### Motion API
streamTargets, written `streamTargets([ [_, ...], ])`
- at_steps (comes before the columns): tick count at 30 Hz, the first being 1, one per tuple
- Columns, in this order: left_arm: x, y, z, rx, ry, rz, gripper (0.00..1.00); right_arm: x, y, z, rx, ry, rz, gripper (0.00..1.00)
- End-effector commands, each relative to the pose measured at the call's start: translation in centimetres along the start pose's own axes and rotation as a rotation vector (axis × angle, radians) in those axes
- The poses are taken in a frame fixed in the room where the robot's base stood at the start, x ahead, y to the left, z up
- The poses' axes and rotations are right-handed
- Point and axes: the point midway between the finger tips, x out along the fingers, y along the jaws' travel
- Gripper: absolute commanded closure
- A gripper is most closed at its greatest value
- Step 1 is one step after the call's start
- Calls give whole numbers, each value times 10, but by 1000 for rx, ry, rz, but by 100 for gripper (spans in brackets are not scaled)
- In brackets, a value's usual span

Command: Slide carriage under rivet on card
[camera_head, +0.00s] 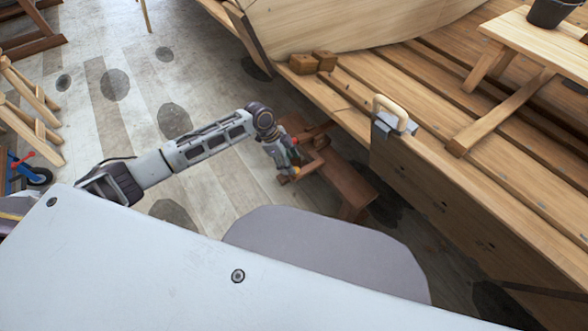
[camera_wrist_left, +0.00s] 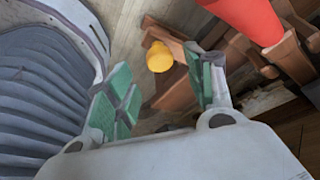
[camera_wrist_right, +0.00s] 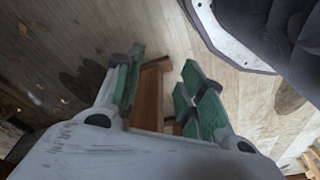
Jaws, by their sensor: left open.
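I cannot pick out a carriage, a card or the task's rivet with certainty. A grey metal piece with a pale wooden handle (camera_head: 391,109) sits on the edge of the planked hull. My left gripper (camera_head: 286,172) hangs over a low brown wooden bench (camera_head: 348,187), left of the hull. In the left wrist view its green-padded fingers (camera_wrist_left: 166,80) are apart and empty. A yellow round thing (camera_wrist_left: 159,57) shows beyond them, and a red tapered thing (camera_wrist_left: 248,16) at upper right. My right gripper (camera_wrist_right: 162,85) shows only in its own wrist view, fingers apart, with brown wood beyond.
The planked hull side (camera_head: 480,200) fills the right. Two small wooden blocks (camera_head: 314,62) lie at its edge, and a wooden trestle table (camera_head: 540,45) with a dark pot (camera_head: 551,12) stands upper right. Wooden stands (camera_head: 30,110) are far left. Open floor (camera_head: 130,95) lies between.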

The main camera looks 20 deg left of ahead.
Motion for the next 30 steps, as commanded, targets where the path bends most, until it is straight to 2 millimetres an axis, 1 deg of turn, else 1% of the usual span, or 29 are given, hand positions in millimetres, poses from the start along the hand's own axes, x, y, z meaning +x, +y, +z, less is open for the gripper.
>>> streamTargets([
  [1, 7, 0, 0, -1, 0, 2, 46, -3, -1, -1, 0, 1, -2, 60],
  [5, 20, 1, 0, 0, 1, 1, 46, -13, -3, -2, -2, -3, -6, 60],
  [9, 34, 0, 0, 0, 0, 1, 46, -18, -4, -4, -2, 3, -9, 60],
  [12, 41, 0, 0, 0, 0, 1, 46, -20, -5, -5, -3, 7, -10, 60],
  [17, 46, 0, 0, 0, 0, 0, 46, -22, -5, -6, -3, 10, -11, 60],
  [25, 46, 0, 0, 0, 0, 0, 46, -23, -5, -6, -4, 10, -11, 60],
  [30, 46, 0, 0, 0, 0, 0, 68, -23, -5, -6, -4, 10, -11, 60],
])
